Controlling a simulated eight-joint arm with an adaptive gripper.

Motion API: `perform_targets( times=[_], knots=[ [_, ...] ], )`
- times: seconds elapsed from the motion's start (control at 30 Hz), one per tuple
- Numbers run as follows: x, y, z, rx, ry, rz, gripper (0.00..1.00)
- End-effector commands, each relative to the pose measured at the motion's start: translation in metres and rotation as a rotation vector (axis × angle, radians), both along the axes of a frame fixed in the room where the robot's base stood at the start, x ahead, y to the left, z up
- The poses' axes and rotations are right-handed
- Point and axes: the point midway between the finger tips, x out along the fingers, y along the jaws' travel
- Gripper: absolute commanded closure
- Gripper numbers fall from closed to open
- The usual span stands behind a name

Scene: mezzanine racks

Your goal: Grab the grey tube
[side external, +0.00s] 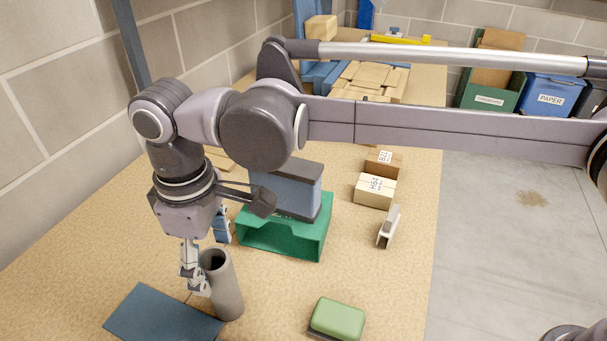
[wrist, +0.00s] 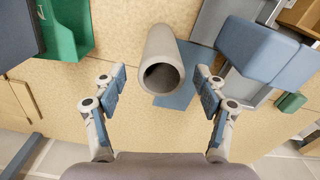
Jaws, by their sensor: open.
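The grey tube (side external: 228,292) is a hollow cylinder standing on the tan board, its open end up. In the wrist view the tube (wrist: 168,45) shows between and beyond the fingers, its dark opening facing me. My gripper (side external: 211,262) is at the tube's top end, one finger by its near left side and the other behind it. In the wrist view my gripper (wrist: 161,82) is open, with a gap on each side of the tube and nothing held. The lower far side of the tube is hidden.
A dark blue flat piece (side external: 160,316) lies close left of the tube. A green-topped block (side external: 338,318) lies to the right. Small cartons (side external: 375,190) stand farther back. Board between tube and green-topped block is clear.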

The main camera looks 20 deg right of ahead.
Motion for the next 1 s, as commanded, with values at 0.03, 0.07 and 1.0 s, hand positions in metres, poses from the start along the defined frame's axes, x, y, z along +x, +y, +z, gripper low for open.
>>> perform_targets(
  times=[0.03, 0.07, 1.0],
  knots=[
    [0.0, 0.0, -0.002, 0.0, 0.0, 0.0, 0.28],
    [0.0, 0.0, -0.003, 0.0, 0.0, 0.0, 0.28],
    [-0.001, 0.001, -0.054, 0.0, 0.0, -0.001, 0.86]
  ],
)
